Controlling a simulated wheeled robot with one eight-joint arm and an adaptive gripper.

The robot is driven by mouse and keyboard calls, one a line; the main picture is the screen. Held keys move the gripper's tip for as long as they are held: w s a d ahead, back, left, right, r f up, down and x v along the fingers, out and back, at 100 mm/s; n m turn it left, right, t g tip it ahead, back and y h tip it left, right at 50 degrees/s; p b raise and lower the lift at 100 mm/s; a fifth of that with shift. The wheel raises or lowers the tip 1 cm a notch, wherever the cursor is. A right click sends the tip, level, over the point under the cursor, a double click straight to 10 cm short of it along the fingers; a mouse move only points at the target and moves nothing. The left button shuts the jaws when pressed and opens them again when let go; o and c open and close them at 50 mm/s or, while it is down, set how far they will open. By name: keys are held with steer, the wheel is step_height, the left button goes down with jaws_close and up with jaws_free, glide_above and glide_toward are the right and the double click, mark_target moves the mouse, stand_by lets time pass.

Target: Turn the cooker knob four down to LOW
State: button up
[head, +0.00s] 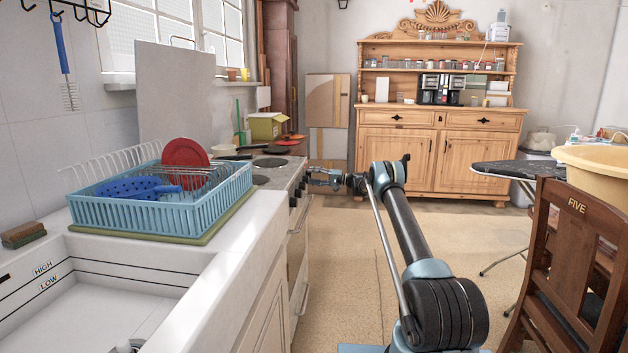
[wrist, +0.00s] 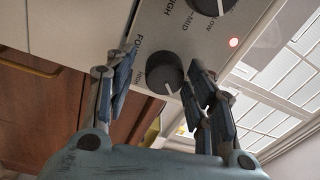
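In the wrist view a dark round knob (wrist: 164,73) sits on the cooker's pale front panel (wrist: 152,30). A partly hidden label beginning "FO" and the word HIGH are printed beside it. A white mark shows on the knob's lower edge in the picture. My gripper (wrist: 160,70) is open, with one finger on each side of this knob. The left finger stands apart from it; the right finger is close, and I cannot tell if it touches. In the head view my gripper (head: 318,178) is at the front of the cooker (head: 297,240), hiding part of the knob row.
A blue dish rack (head: 150,215) stands by the sink at left. A wooden chair (head: 560,260) stands at right. The floor between is clear.

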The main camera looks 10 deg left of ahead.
steer(key=shift+d+r, duration=0.1)
steer(key=shift+r, duration=0.05)
steer(key=s+d, duration=0.1)
steer(key=d, duration=1)
steer(key=shift+d+f, duration=0.4)
steer(key=shift+f, duration=0.05)
